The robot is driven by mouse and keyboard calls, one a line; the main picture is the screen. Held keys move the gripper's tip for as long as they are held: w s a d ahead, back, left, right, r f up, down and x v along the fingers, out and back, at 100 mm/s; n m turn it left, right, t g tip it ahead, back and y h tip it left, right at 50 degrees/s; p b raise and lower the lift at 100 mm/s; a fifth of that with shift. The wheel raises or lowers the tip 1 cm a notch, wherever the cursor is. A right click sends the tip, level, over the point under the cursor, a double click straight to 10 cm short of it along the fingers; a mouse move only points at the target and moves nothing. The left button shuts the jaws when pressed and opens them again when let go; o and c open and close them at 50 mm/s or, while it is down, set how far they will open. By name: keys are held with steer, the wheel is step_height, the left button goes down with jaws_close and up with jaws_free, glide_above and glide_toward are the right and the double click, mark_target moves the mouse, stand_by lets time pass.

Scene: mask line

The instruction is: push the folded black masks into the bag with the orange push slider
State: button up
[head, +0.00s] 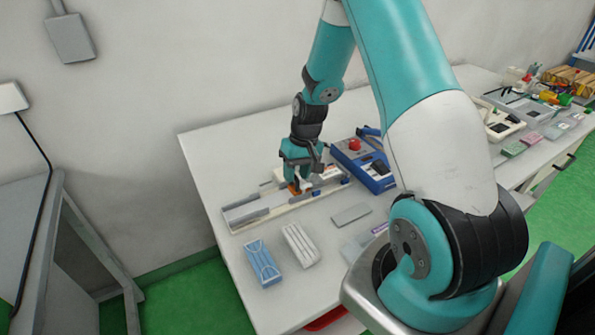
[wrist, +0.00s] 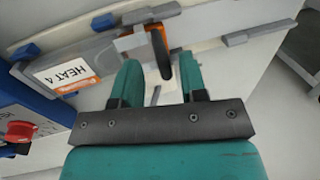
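The orange push slider (head: 294,190) sits on the long pale rail fixture (head: 262,206), below my gripper (head: 303,182). In the wrist view the orange slider (wrist: 157,38) has a dark middle and a grey plate beside it. My gripper (wrist: 160,75) has its two teal fingers apart, with a clear gap between them. The slider shows just beyond the fingertips, in line with the gap, and I see no finger touching it. I cannot make out the folded black masks or the bag.
A blue machine (head: 365,165) with a red button stands right behind the fixture. Blue masks (head: 262,263), white masks (head: 300,245) and a grey flat piece (head: 351,214) lie in front. A "HEAT 4" label (wrist: 67,77) is beside the rail. The table's left end is clear.

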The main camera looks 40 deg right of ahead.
steer(key=d+r+b, duration=0.1)
steer(key=d+r, duration=0.2)
steer(key=r, duration=1.4)
steer(key=shift+s+d, duration=0.15)
steer(key=shift+s, duration=0.3)
steer(key=s+a+r+n, duration=0.2)
steer(key=s+a, duration=0.2)
steer(key=a, duration=0.4)
steer(key=s+a+r+n+y, duration=0.1)
steer(key=s+a+r+n, duration=0.2)
steer(key=a, duration=0.6)
steer(key=s+a+r+n, duration=0.15)
steer(key=s+a, duration=0.25)
steer(key=a, duration=0.4)
steer(key=s+a+n+y, duration=0.1)
steer(key=s+a+n, duration=0.2)
steer(key=s, duration=0.6)
steer(key=shift+s+a+f+g, duration=0.3)
steer(key=shift+a+f, duration=0.1)
steer(key=shift+a, duration=0.8)
